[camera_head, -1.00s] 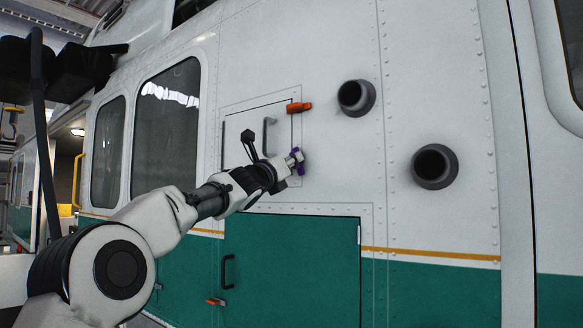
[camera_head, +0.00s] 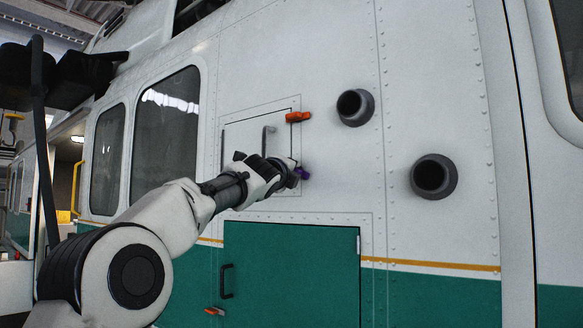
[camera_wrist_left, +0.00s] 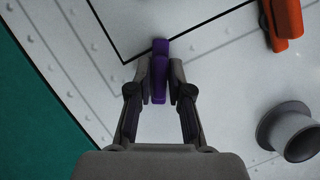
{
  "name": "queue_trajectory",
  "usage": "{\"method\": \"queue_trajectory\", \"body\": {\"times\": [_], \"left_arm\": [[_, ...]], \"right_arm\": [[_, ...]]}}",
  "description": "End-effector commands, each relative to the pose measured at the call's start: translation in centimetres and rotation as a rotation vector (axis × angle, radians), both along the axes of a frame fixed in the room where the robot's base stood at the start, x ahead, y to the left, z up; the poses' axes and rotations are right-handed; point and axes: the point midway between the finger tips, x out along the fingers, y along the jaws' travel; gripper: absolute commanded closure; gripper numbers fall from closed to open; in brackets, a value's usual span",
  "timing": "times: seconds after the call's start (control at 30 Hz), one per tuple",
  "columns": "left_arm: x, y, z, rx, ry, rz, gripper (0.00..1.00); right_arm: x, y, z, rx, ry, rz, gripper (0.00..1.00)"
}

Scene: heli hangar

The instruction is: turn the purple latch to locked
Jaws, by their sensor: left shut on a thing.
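The purple latch (camera_wrist_left: 160,46) sits at a corner of the small white panel (camera_head: 243,140) on the helicopter's side. My left gripper (camera_wrist_left: 160,82) is shut on the latch, with one finger on each side of it. In the head view the purple latch (camera_head: 303,173) shows just past the left gripper (camera_head: 294,176), which hides part of it. My right gripper is in neither view.
An orange latch (camera_head: 298,117) sits at the panel's upper right, above a grey handle (camera_head: 267,139). Two dark round pipes (camera_head: 355,107) stick out of the wall to the right. A green door (camera_head: 290,270) lies below, with another orange latch (camera_head: 214,311).

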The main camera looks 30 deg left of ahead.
Motion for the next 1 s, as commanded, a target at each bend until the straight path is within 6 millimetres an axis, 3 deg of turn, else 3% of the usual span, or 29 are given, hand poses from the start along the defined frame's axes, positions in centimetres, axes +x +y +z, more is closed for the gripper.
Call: {"method": "queue_trajectory", "body": {"times": [0.03, 0.5, 1.0], "left_arm": [[-0.2, 0.0, 0.8, -0.041, -0.004, 0.000, 1.00], [-0.2, 0.0, 0.6, -0.404, 0.023, -0.002, 1.00], [-0.1, 0.1, 0.3, -0.510, 0.034, -0.002, 1.00]], "right_arm": [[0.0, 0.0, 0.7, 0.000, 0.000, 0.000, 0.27], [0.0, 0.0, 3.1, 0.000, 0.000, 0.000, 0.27], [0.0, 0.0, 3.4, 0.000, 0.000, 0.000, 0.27]]}}
